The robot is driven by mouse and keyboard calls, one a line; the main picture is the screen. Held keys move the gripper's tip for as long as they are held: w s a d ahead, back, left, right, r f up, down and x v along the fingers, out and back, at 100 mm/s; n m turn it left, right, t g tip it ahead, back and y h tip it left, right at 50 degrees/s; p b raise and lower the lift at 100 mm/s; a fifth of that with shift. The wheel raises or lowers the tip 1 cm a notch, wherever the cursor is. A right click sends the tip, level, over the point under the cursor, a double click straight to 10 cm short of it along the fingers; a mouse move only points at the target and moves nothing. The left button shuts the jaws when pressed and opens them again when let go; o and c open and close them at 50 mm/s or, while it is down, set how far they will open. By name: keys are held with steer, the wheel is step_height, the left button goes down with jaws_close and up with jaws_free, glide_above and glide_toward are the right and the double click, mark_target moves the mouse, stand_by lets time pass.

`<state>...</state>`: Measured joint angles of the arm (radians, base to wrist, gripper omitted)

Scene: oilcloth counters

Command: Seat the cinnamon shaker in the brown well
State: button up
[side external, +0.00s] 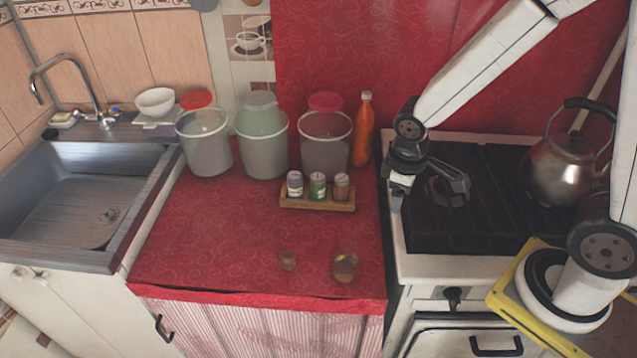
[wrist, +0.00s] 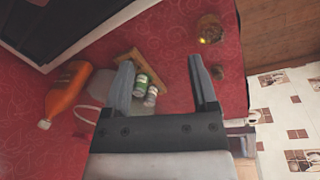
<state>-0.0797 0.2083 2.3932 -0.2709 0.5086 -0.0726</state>
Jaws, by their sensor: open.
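A wooden rack (side external: 318,202) stands on the red cloth, holding a white-grey shaker (side external: 295,185), a green shaker (side external: 317,187) and a brown shaker (side external: 342,188) side by side. The brown one, at the right end, looks like the cinnamon shaker; its label is too small to read. The brown well cannot be made out. My gripper (side external: 432,190) is open and empty, above the stove's left edge, right of the rack. In the wrist view my gripper (wrist: 160,64) has its fingers apart; one finger partly covers the rack (wrist: 128,62), and the green shaker (wrist: 141,86) shows between them.
A small brownish jar (side external: 288,260) and an amber-filled glass (side external: 345,266) stand near the counter's front. Several buckets (side external: 262,150) and an orange bottle (side external: 362,135) stand behind the rack. A kettle (side external: 565,160) is on the stove. The counter's left front is clear.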

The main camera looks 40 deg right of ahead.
steer(key=m, duration=0.1)
steer(key=s+r+m+t+y, duration=0.1)
steer(key=m, duration=0.1)
steer(key=s+r+m+t, duration=0.1)
steer(key=shift+s+r, duration=0.15)
steer(key=shift+r, duration=0.1)
